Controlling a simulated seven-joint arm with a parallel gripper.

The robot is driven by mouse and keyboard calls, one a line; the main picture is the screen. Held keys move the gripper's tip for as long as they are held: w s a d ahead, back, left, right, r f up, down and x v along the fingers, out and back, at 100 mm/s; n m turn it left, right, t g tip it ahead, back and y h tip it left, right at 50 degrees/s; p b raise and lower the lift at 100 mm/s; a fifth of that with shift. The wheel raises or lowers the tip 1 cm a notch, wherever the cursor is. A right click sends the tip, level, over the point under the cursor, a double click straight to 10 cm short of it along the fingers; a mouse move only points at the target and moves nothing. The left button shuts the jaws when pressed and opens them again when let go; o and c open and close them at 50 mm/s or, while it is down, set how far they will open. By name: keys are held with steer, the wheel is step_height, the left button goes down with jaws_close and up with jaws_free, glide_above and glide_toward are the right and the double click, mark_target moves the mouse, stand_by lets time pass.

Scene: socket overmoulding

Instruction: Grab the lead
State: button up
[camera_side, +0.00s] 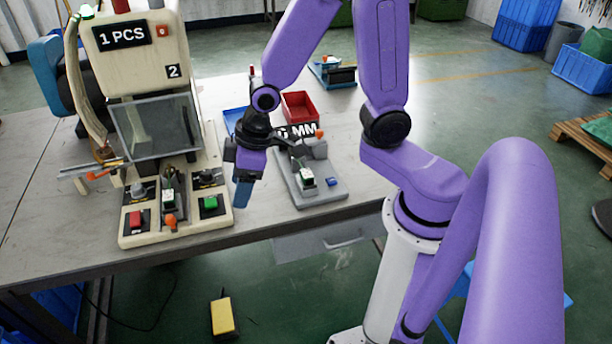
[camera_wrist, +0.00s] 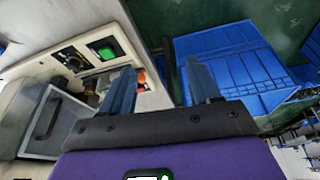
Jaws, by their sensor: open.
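My gripper (camera_side: 243,190) hangs over the table's front edge, between the beige machine and the grey fixture. In the wrist view its two blue fingers (camera_wrist: 160,84) are apart with nothing between them. I cannot tell for sure which thing is the lead. Thin pale strands with an orange end (camera_side: 97,174) lie at the machine's left side. Another orange end (camera_side: 170,221) shows at the front of the machine's middle slot, and a third (camera_side: 319,133) at the grey fixture's back. In the wrist view a bit of orange (camera_wrist: 141,76) shows beside the left finger.
The beige machine (camera_side: 130,228) has a clear guard (camera_side: 155,127), a red button (camera_side: 135,219) and a green button (camera_side: 210,203). The grey fixture (camera_side: 322,196) stands right of my gripper. A red bin (camera_side: 299,107) is behind it. Blue crates (camera_wrist: 230,60) sit on the floor.

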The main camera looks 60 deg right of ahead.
mark_target(306, 172)
steer(key=w+d+f+m+t, duration=0.1)
steer(key=w+f+m+t, duration=0.15)
steer(key=w, duration=0.25)
steer(key=w+d+f+m+t, duration=0.1)
steer(key=w+d+f+m, duration=0.15)
steer(key=w, duration=0.35)
steer(key=w+d+f+m+t+h, duration=0.2)
steer(key=d+f+m+h, duration=0.1)
steer(key=d+f, duration=0.25)
steer(key=s+d+f+m+t+h, duration=0.1)
steer(key=s+d+f+m+h, duration=0.1)
steer(key=s+d+m+h, duration=0.5)
steer(key=s+d+f+m+h, duration=0.15)
steer(key=s+d, duration=0.35)
steer(key=s, duration=0.7)
steer(key=shift+r+x, duration=0.15)
steer(key=shift+x, duration=1.8)
steer(key=shift+r+x, duration=0.15)
steer(key=shift+x, duration=1.8)
steer(key=shift+w, duration=0.1)
steer(key=c, duration=1.1)
